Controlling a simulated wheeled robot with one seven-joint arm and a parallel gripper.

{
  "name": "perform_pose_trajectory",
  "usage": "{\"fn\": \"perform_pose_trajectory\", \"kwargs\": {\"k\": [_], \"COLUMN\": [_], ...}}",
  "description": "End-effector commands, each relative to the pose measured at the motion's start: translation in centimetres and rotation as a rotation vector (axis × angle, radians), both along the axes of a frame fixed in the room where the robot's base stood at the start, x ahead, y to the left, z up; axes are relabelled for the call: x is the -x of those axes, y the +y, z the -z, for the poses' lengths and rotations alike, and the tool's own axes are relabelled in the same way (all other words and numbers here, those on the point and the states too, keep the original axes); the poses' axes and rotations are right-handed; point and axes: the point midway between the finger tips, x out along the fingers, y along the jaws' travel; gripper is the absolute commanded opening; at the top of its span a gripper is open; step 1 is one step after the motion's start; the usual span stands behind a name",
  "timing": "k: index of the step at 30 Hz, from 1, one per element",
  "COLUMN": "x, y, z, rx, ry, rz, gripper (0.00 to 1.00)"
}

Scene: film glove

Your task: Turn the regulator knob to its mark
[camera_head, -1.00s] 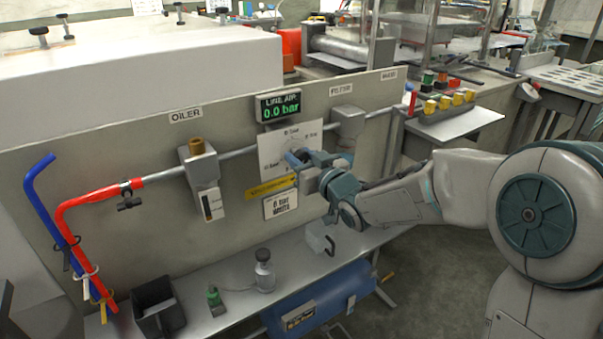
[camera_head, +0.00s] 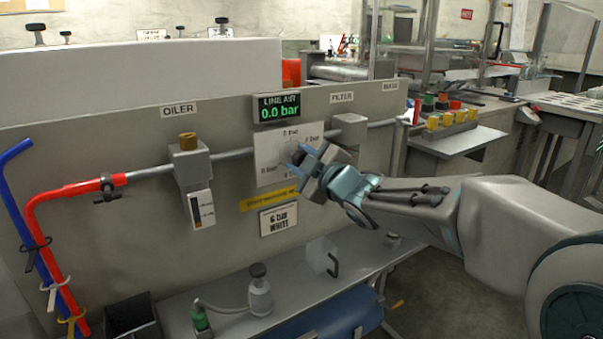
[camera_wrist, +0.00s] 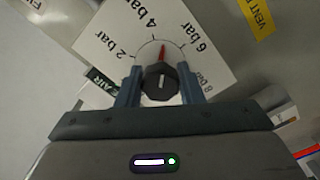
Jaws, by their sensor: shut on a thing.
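The regulator knob (camera_wrist: 160,84) is dark and faceted, with a pale line on its face. It sits on a white dial plate (camera_head: 268,150) marked in bar. In the wrist view a red mark (camera_wrist: 163,53) shows on the dial between "4 bar" and "6 bar", just above the knob. My gripper (camera_wrist: 159,88) has one finger on each side of the knob and is shut on it. In the head view my gripper (camera_head: 305,160) covers most of the knob. The line air display (camera_head: 277,107) reads 0.0 bar. A sign below (camera_head: 279,219) reads "6 bar WHITE".
The oiler (camera_head: 190,160) is left of the dial and the filter (camera_head: 349,130) right of it, on one pipe. Red (camera_head: 75,190) and blue (camera_head: 18,195) hoses are at far left. A bottle (camera_head: 259,292) stands on the shelf below. Yellow-topped fittings (camera_head: 446,119) lie at right.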

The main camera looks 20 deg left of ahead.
Motion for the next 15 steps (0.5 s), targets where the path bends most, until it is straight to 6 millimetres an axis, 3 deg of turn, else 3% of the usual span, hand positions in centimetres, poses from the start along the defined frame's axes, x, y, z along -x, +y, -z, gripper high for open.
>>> {"fn": "perform_pose_trajectory", "kwargs": {"k": [15], "x": [0.04], "y": [0.05], "z": [0.23], "rx": [0.199], "ry": [-0.23], "rz": [-0.001], "gripper": [0.11]}}
